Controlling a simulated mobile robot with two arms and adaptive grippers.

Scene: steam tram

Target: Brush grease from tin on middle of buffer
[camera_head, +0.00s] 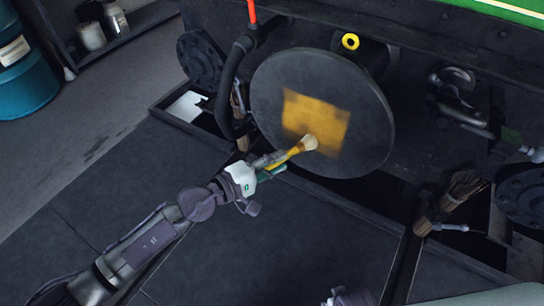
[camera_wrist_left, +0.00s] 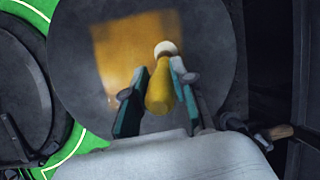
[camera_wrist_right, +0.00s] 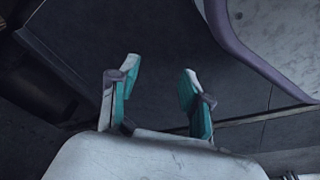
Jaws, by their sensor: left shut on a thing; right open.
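The buffer (camera_head: 360,95) is a round dark disc on the front of the tram. A square yellow-orange patch of grease (camera_head: 318,112) covers its middle. My left gripper (camera_head: 270,163) is shut on the yellow handle of a brush (camera_head: 290,153). The brush's pale bristles (camera_head: 310,142) lie over the lower part of the patch; I cannot tell if they touch. The left wrist view also shows the brush (camera_wrist_left: 159,88) between the fingers, with the patch (camera_wrist_left: 120,45) behind. My right gripper (camera_wrist_right: 155,92) is open and empty in the right wrist view. I cannot make out the grease tin.
A blue drum (camera_head: 22,70) and a shelf with pale jars (camera_head: 92,36) stand at the far left. The dark floor in front is mostly clear.

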